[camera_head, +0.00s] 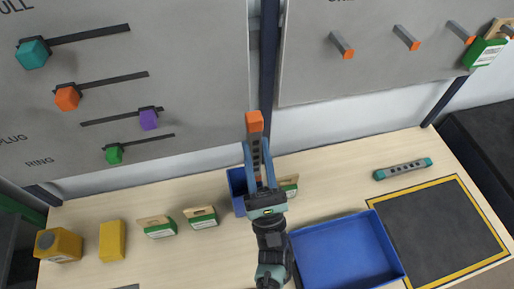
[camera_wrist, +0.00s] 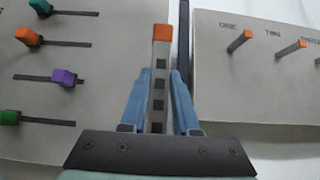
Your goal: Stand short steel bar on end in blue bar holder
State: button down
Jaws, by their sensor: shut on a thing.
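My gripper (camera_head: 256,149) is shut on a grey steel bar (camera_head: 254,133) with dark square marks and an orange end. The wrist view also shows the bar (camera_wrist: 159,100) between the blue fingers of my gripper (camera_wrist: 159,76). It runs in line with the fingers, its orange end past the fingertips. A small blue box (camera_head: 235,185), apparently the bar holder, stands on the table behind my gripper and is partly hidden by it. I cannot tell the gap between bar and holder. Another grey bar with teal ends (camera_head: 402,169) lies on the table at right.
A blue tray (camera_head: 345,250) and a yellow-edged dark mat (camera_head: 440,235) lie at the front right. Green-and-wood blocks (camera_head: 201,217) and yellow blocks (camera_head: 112,240) stand at left. Behind are a slider panel (camera_head: 130,80) and a peg panel (camera_head: 375,75).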

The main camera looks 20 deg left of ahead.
aim_at(256, 158)
jog(key=shift+f+b, duration=0.95)
jog(key=shift+f, duration=0.6)
notch_tip(256, 158, down, 8)
jog(key=b, duration=1)
jog(key=shift+f+b, duration=0.15)
jog(key=shift+b, duration=0.25)
jog(key=c, duration=0.6)
grip_release()
jog(key=shift+f, duration=0.1)
